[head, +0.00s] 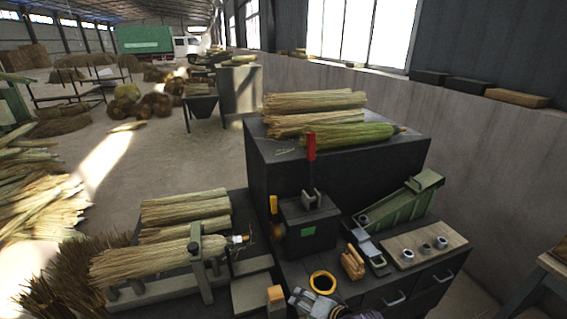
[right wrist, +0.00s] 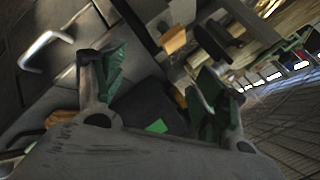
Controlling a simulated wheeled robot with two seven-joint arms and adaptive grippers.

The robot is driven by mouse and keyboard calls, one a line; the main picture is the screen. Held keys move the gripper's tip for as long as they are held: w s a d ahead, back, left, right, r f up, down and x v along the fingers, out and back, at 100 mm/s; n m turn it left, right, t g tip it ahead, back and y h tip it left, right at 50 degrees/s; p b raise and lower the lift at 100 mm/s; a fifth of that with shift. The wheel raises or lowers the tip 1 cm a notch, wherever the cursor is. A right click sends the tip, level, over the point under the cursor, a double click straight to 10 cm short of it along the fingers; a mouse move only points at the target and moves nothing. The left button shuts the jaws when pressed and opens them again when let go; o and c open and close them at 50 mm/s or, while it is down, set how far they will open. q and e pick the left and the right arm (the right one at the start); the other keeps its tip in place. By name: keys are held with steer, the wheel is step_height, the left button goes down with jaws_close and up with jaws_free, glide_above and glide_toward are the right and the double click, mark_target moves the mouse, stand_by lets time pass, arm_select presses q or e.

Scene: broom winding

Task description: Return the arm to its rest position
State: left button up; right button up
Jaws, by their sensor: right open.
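My right gripper (head: 312,302) is at the bottom edge of the head view, low in front of the dark workbench (head: 290,272). In the right wrist view its two green-padded fingers (right wrist: 160,85) stand wide apart with nothing between them. A straw broom bundle (head: 150,259) lies in a grey clamp stand (head: 202,268) left of the bench. A dark box with a red lever (head: 310,147) and a green square stands on the bench; the square (right wrist: 156,126) also shows in the right wrist view. My left gripper is not in view.
A yellow ring (head: 322,282), wooden pieces (head: 352,263), a green tool (head: 398,205) and a board with metal cups (head: 412,247) crowd the bench. Straw bundles (head: 312,102) lie on the dark cabinet behind. Bench drawers have metal handles (head: 393,299). Open floor (head: 165,165) lies at left.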

steer(key=s+d+n+g+h, duration=0.45)
steer(key=s+d+n, duration=0.25)
steer(key=s+d, duration=0.75)
step_height(320, 180, down, 33)
steer(key=s+g, duration=0.1)
steer(key=s, duration=0.2)
steer(key=s+d+f, duration=0.2)
steer(key=s+f, duration=0.8)
steer(key=s, duration=0.1)
steer(key=s+d+f+g+h, duration=0.1)
steer(key=s+d+f, duration=0.1)
steer(key=s+f, duration=0.7)
steer(key=shift+s+d+f+n+b, duration=0.3)
steer(key=shift+s+d+f+n, duration=0.1)
steer(key=shift+s, duration=0.5)
stand_by(0.4)
